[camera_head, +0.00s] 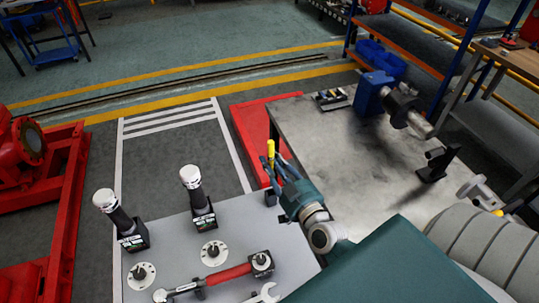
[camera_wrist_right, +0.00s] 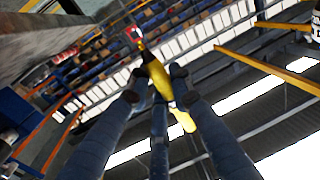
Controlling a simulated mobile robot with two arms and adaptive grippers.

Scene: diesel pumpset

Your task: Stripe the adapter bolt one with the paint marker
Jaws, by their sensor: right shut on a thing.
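In the right wrist view the marker (camera_wrist_right: 160,82) sits between the gripper's fingers (camera_wrist_right: 155,95), with a red-and-white end at the top. No adapter bolt can be told for certain. Two pale round discs with dark centres, one at left (camera_head: 141,275) and one at right (camera_head: 214,253), lie on the grey worktop, but I cannot tell whether they bear it. My left gripper is not in view.
The grey worktop (camera_head: 175,232) also holds two white-capped tools in black stands (camera_head: 130,235), a red-handled wrench (camera_head: 228,274) and a spanner (camera_head: 264,294). A blue machine (camera_head: 372,94) and a black stand (camera_head: 437,163) are on the metal table (camera_head: 330,150). Its middle is clear.

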